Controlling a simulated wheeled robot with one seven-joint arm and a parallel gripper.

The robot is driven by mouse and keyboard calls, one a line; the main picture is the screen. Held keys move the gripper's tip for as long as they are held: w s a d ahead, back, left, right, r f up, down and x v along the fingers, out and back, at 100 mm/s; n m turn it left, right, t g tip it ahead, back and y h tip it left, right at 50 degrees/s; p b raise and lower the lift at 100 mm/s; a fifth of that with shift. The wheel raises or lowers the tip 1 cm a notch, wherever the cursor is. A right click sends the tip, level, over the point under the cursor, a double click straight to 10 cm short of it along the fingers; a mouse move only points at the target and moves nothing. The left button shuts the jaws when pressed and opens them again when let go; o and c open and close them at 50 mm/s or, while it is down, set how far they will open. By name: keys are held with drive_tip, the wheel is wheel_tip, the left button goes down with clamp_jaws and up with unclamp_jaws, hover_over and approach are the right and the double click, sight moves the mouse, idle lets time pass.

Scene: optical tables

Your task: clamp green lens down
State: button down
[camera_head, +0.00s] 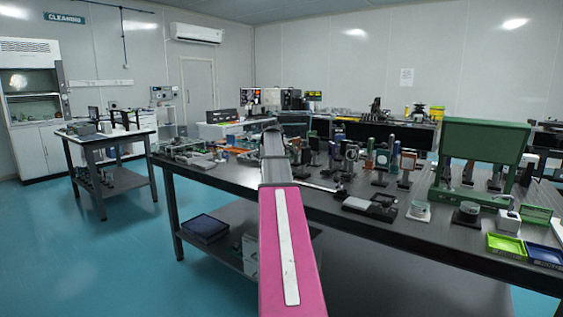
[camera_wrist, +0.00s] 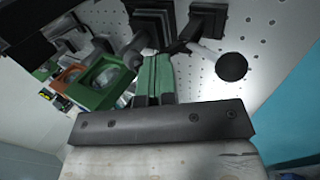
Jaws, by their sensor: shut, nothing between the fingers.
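In the wrist view the green lens (camera_wrist: 98,85) is a square green frame around a clear round glass, left of my gripper. My gripper (camera_wrist: 153,75) has two green-faced fingers pressed together, with nothing between them. Its tips are close to a dark post base and a pale rod with a round black end (camera_wrist: 232,67). I cannot tell whether the fingertips touch any of these. In the head view my pink and grey arm reaches over the long table, and its end is too small and hidden to read. I cannot pick out the green lens there.
The long dark table (camera_head: 400,222) carries many mounted optics. A large green panel (camera_head: 484,142) stands at the right, with a lime tray (camera_head: 506,245) and a blue tray (camera_head: 545,256) near the front edge. An orange-framed optic (camera_wrist: 70,76) sits beside the green lens.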

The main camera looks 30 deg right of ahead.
drive_tip(key=shift+w+d+y, duration=0.3)
drive_tip(key=shift+d+y, duration=0.2)
drive_tip(key=shift+y, duration=0.1)
drive_tip(key=shift+d, duration=0.25)
drive_tip(key=shift+a+r, duration=0.2)
drive_tip(key=shift+a, duration=0.1)
drive_tip(key=a+r, duration=0.1)
drive_tip(key=s+a+r, duration=0.1)
drive_tip(key=r, duration=0.1)
drive_tip(key=shift+s+a+r, duration=0.1)
drive_tip(key=shift+s+a, duration=0.1)
drive_tip(key=shift+a, duration=0.15)
drive_tip(key=w+v, duration=0.1)
drive_tip(key=v, duration=0.7)
drive_tip(key=shift+s+d+r, duration=0.2)
drive_tip(key=shift+r, duration=0.35)
